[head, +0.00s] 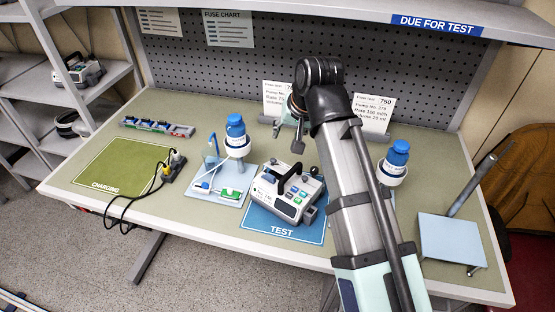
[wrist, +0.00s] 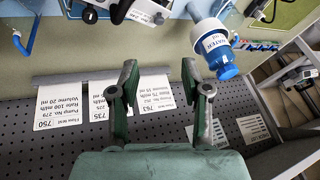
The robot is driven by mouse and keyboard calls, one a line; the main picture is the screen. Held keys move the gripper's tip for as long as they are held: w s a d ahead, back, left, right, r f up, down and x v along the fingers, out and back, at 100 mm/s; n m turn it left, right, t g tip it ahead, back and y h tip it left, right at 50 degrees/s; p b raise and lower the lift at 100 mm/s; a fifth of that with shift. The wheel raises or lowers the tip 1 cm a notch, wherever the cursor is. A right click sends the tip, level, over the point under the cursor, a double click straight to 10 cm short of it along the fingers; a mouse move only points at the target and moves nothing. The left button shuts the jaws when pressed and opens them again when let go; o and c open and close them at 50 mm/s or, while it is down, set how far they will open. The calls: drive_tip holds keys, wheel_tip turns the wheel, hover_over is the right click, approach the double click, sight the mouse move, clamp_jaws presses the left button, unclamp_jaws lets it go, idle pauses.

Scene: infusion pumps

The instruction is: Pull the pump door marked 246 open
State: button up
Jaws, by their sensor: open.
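A white and grey infusion pump (head: 285,192) with a black carry handle and coloured buttons stands on the blue TEST mat (head: 257,222). I cannot read a number 246 on it, and I cannot make out its door. In the wrist view part of the pump (wrist: 148,10) shows at the top edge, cut off by the frame. My gripper (head: 288,133) is open and empty, above the back of the bench behind the pump. In the wrist view the two fingers (wrist: 160,82) stand wide apart with nothing between them. My arm hides the area right of the pump.
A blue-capped water bottle (head: 236,135) stands left of the pump, another (head: 395,160) right of my arm. Printed cards (head: 374,112) lean at the back. A green CHARGING mat (head: 120,165) with black cables lies left. A stand with a rod (head: 455,238) is right.

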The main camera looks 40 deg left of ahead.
sight(273, 159)
drive_tip(key=p+x, duration=0.4)
drive_tip(key=x, duration=1.3)
drive_tip(key=shift+w+f, duration=0.1)
drive_tip(key=shift+f, duration=0.05)
clamp_jaws()
